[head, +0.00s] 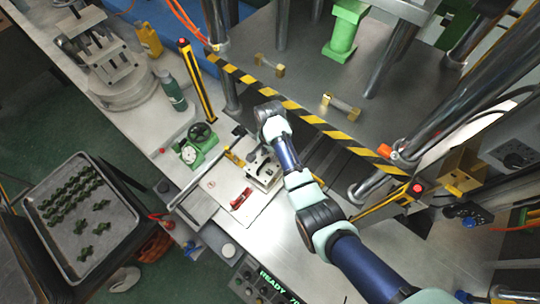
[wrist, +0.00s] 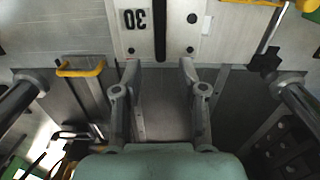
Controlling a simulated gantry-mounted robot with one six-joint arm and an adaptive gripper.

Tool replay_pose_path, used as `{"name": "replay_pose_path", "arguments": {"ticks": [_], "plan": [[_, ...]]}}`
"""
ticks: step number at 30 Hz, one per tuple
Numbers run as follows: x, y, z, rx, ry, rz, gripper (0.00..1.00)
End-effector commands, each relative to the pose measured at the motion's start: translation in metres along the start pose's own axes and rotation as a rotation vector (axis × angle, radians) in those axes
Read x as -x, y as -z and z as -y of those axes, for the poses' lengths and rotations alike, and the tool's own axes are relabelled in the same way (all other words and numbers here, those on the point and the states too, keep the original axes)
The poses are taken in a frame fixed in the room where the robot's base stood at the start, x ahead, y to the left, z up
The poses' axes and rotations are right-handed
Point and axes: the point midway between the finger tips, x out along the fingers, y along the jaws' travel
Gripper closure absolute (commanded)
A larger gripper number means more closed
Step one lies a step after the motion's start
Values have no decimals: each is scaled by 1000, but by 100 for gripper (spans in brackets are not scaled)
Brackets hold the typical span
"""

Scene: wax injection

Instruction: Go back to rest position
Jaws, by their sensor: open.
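My gripper (wrist: 160,75) is open and empty in the wrist view, its two grey fingers spread apart. Past the fingertips is a pale metal block marked 30 (wrist: 190,28); I cannot tell whether they touch it. In the head view my arm reaches up from the lower right over the bench to a wrist near the press edge. The fingers are not clear there. A silver fixture (head: 263,172) sits on the bench below the wrist, beside a small red part (head: 241,199).
A press with steel columns and a yellow-black striped edge (head: 310,118) stands close to the arm. A green gauge device (head: 198,147) and a green bottle (head: 172,90) stand left on the bench. A tray (head: 118,240) of green pieces is at lower left.

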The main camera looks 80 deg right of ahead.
Motion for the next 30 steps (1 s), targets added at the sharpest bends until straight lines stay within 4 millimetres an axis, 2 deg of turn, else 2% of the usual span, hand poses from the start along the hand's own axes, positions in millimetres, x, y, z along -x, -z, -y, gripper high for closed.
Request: {"name": "replay_pose_path", "arguments": {"ticks": [3, 8, 24, 26, 28, 29, 30], "plan": [[24, 1, 1, 0, 3, -2, 59], [43, 0, 0, 0, 0, -1, 59], [47, -2, 2, 9, 4, -3, 59], [56, -13, 10, 62, 30, -18, 59], [74, -40, 27, 185, 90, -56, 59], [85, -56, 36, 258, 125, -77, 59], [102, -82, 48, 370, 181, -113, 59]]}}
